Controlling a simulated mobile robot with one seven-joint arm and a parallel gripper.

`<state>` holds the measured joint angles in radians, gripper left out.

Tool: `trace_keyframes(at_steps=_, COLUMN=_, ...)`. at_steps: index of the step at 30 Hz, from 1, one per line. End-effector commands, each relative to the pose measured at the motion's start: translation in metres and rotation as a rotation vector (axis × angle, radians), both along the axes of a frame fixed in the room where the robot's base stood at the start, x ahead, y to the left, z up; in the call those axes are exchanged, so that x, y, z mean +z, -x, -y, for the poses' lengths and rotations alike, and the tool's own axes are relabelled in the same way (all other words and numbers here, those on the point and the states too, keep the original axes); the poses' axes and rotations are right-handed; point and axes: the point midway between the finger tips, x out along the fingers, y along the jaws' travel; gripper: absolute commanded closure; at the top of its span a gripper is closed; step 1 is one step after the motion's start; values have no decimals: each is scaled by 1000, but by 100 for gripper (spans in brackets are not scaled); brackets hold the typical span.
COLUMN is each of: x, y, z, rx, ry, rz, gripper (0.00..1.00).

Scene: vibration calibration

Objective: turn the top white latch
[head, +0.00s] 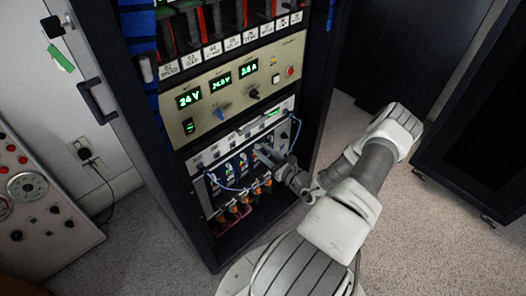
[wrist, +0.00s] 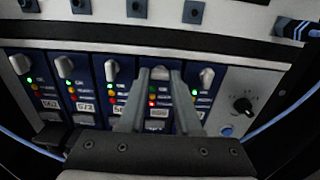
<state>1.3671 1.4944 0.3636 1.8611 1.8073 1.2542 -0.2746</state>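White latches top a row of blue modules in the rack; in the wrist view they include the far-left latch (wrist: 20,64), one left of my gripper (wrist: 111,70) and one to its right (wrist: 206,77). Most stand upright. My gripper (wrist: 159,76) is in front of the row with its two fingers apart, one on each side of another white latch (wrist: 160,73). I cannot tell whether the fingers touch that latch. The fingers hide parts of the modules beside it. In the head view my gripper (head: 268,157) reaches the module panel (head: 203,161) from the right.
A black knob (wrist: 243,105) is on the white plate right of the modules. A blue cable (wrist: 285,118) runs along the right. A beige power supply (head: 235,88) sits above the module panel. Open carpet (head: 335,130) lies right of the rack.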

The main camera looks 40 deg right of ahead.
Motion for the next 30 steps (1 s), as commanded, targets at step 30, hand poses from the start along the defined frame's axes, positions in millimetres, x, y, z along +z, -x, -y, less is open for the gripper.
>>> trace_keyframes(at_steps=30, x=1, y=1, z=0, rx=-1, ry=-374, rz=-30, gripper=100)
